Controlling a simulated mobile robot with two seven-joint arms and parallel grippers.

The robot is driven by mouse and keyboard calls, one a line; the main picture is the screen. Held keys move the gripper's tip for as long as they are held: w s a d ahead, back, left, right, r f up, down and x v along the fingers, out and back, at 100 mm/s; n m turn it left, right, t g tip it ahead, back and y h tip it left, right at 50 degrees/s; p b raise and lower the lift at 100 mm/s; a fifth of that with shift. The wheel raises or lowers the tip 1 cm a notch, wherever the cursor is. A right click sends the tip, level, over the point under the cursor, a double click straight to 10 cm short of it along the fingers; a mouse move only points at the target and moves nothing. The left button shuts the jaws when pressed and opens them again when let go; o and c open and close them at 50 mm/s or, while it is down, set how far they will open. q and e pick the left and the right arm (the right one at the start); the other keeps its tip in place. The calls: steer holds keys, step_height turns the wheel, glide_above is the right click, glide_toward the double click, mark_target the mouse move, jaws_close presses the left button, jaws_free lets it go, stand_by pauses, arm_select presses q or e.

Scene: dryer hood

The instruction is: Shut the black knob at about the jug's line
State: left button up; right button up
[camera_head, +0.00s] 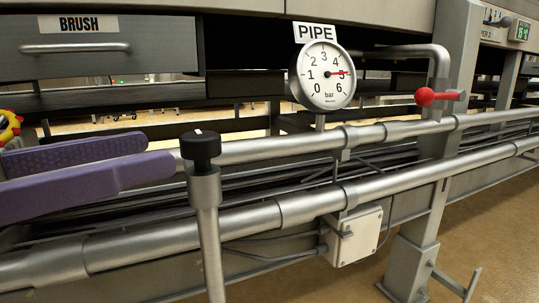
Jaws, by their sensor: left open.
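The black knob (200,147) sits on top of an upright metal stem (206,205) in front of the pipes. It has a small white mark on its top. My left gripper (159,153) comes in from the left with two purple fingers apart, its tips just left of the knob. I cannot tell whether a finger touches the knob. The round white gauge (326,76) under the PIPE sign (315,33) has a red needle at about 5 bar. No jug shows. My right gripper is not in view.
Two metal pipes (400,130) run across the view behind the knob. A red-ended handle (425,97) is at the right, and a white box (356,236) hangs below the pipes. A yellow and red thing (9,128) shows at the left edge. A BRUSH drawer (110,62) is at upper left.

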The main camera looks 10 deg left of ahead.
mark_target(216, 132)
arm_select(q)
steer(key=shift+w+d+f+b, duration=0.1)
steer(key=shift+w+d+b, duration=0.15)
steer(key=shift+d+b, duration=0.35)
steer(key=b+x, duration=0.3)
steer(key=x, duration=0.3)
steer(key=shift+w+d, duration=0.15)
steer(key=shift+w, duration=0.15)
steer(key=shift+x, duration=0.85)
steer(key=shift+c, duration=0.2)
jaws_close()
